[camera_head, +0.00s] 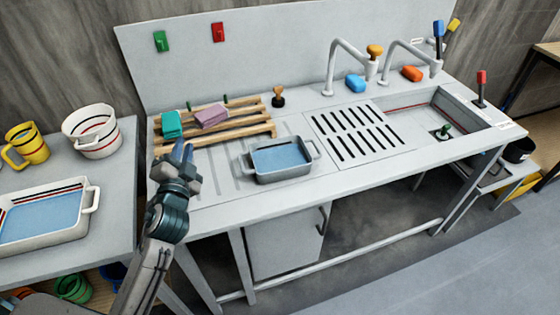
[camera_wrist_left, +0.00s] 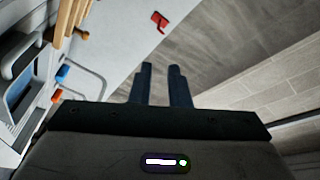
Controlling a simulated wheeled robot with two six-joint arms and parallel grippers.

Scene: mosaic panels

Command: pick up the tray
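A grey tray (camera_head: 262,177) with a blue inside and two end handles stands on the sink counter, left of the slotted drain board. Part of it shows at the left edge of the left wrist view (camera_wrist_left: 22,58). A second, white tray (camera_head: 50,238) with dark and red stripes and a blue inside stands on the left table. My left gripper (camera_head: 183,153) is left of the grey tray, apart from it, over the counter's left end. In the left wrist view its two fingers (camera_wrist_left: 160,85) have a narrow empty gap between them. My right gripper is not in view.
A wooden rack (camera_head: 250,131) with a green and a purple block lies behind the gripper. Two taps (camera_head: 331,75) and a sink basin (camera_head: 465,112) are to the right. A striped pot (camera_head: 97,148) and yellow mug (camera_head: 37,152) stand on the left table.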

